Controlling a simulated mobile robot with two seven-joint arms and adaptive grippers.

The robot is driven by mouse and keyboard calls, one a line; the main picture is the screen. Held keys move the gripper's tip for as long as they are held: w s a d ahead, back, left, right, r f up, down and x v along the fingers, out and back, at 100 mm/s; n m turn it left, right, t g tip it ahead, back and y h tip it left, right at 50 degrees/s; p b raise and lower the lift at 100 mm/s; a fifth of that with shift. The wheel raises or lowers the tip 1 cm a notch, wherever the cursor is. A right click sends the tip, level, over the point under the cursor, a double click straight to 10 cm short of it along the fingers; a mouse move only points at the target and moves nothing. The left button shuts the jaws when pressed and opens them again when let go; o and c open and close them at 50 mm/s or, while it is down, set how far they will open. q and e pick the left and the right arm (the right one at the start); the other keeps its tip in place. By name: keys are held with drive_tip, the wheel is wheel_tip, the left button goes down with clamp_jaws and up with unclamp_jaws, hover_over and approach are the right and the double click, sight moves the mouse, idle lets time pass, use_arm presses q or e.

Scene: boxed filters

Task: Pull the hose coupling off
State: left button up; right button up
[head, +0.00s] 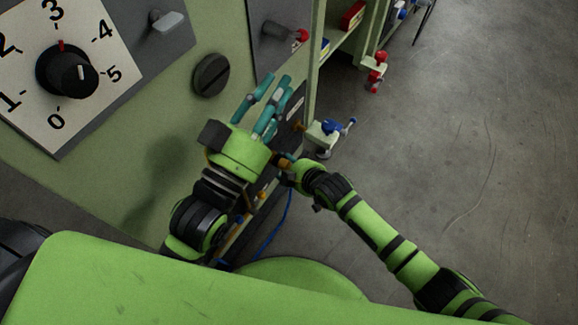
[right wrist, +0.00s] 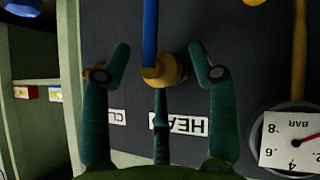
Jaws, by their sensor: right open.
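In the right wrist view, a brass hose coupling (right wrist: 168,71) sits on a dark panel with a blue hose (right wrist: 150,28) running up from it. My right gripper (right wrist: 160,63) is open, with a finger on either side of the coupling and the third below it, so the coupling is between them. Whether any finger touches it I cannot tell. In the head view my right gripper (head: 284,161) is at the panel, its fingers mostly hidden. My left gripper (head: 264,100) is higher, open and empty, with teal fingers spread in front of the cabinet. The blue hose (head: 275,230) hangs below.
A pressure gauge (right wrist: 290,140) is right of the coupling in the wrist view, and an upside-down label (right wrist: 185,125) is below it. The green cabinet has a dial (head: 67,74) and a round black knob (head: 211,75). A blue-handled valve (head: 328,130) juts out near my right gripper. Open floor lies right.

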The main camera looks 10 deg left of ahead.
drive_tip(key=c, duration=1)
drive_tip(key=shift+f, duration=0.1)
drive_tip(key=shift+c, duration=1)
drive_tip(key=shift+s+d+f, duration=0.1)
drive_tip(key=shift+d, duration=0.05)
drive_tip(key=shift+s+d+f, duration=0.1)
drive_tip(key=shift+s+d, duration=0.05)
drive_tip(key=shift+d, duration=0.1)
drive_tip(key=shift+s+d+p, duration=0.2)
drive_tip(key=shift+d+p, duration=0.25)
drive_tip(key=shift+d, duration=0.1)
drive_tip(key=shift+s+d+p, duration=0.2)
drive_tip(key=shift+d+p, duration=0.25)
drive_tip(key=shift+d, duration=0.05)
